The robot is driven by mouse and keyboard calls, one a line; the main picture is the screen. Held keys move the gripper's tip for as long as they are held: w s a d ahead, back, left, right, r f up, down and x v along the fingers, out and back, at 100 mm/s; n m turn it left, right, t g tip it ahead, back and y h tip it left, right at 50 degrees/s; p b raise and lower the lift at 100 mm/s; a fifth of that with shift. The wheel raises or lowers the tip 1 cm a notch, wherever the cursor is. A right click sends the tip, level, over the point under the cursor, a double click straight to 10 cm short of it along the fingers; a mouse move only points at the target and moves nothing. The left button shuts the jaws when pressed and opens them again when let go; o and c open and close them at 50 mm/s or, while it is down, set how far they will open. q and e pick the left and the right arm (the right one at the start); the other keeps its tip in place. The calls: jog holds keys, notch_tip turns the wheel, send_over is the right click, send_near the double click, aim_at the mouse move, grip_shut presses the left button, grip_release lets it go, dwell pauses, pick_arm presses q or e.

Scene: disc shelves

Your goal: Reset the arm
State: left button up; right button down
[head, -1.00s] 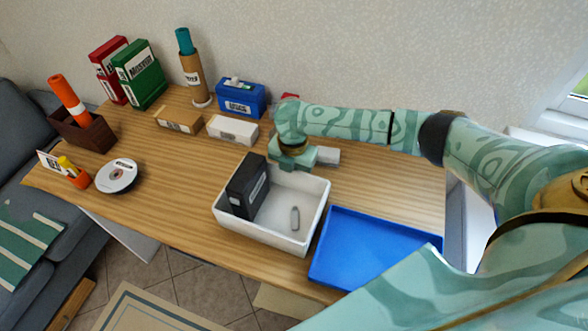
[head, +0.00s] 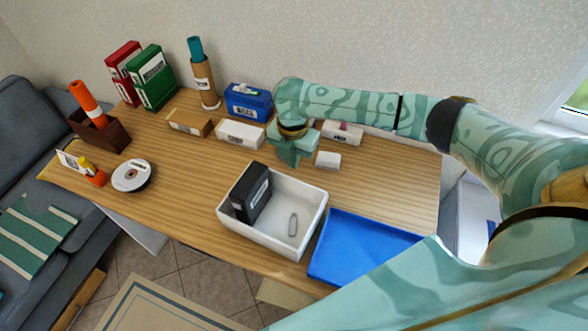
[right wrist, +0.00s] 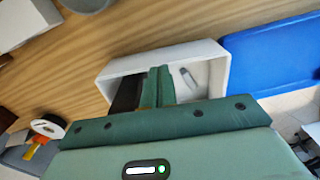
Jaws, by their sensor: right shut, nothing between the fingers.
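My right arm reaches in from the right in the head view, and my right gripper (head: 290,160) hangs over the table behind the white bin. In the right wrist view the gripper (right wrist: 158,70) has its fingers together with nothing between them. The white bin (head: 292,253) holds a black box (head: 251,193) and a small grey object (head: 293,224). The bin also shows past the fingers in the right wrist view (right wrist: 208,54). My left gripper is not in view.
A blue tray (head: 365,248) lies right of the bin. A disc spindle (head: 132,175) stands at the left. White boxes (head: 240,135), a brown box (head: 190,123) and a blue container (head: 245,101) stand along the back. A small white block (head: 328,160) lies right of my gripper. The middle-left tabletop is clear.

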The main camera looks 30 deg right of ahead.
notch_tip(320, 180, up, 7)
jog(key=p, duration=0.1)
jog(key=shift+p, duration=0.35)
